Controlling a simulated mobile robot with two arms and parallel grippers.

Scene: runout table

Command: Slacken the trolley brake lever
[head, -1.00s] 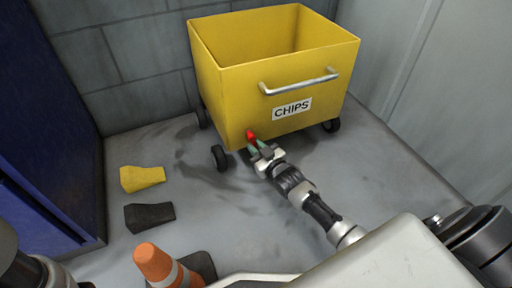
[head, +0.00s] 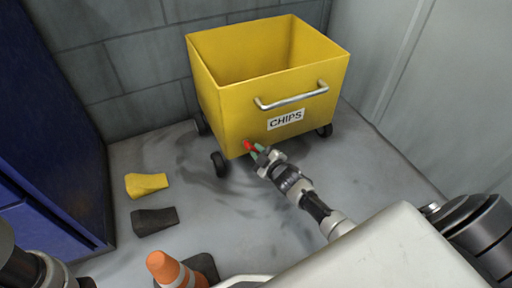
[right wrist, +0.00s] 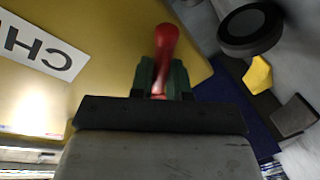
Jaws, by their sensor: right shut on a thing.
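The yellow trolley marked CHIPS (head: 225,108) stands on its dark wheels near the back wall. Its red brake lever (head: 248,145) shows low on the front face, near the left front corner. My right gripper (head: 257,153) is shut on the lever, with its green fingers either side of it. In the right wrist view the rounded red end of the lever (right wrist: 166,42) sticks out beyond the fingers (right wrist: 162,80). The lever's pivot is hidden. My left gripper is out of view; only a dark part of that arm shows at lower left.
A yellow wedge (head: 147,186) and a black wedge (head: 154,220) lie on the floor to the left. An orange cone (head: 166,268) stands at the front. A blue cabinet (head: 50,130) is at the left, and a grey wall closes the right.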

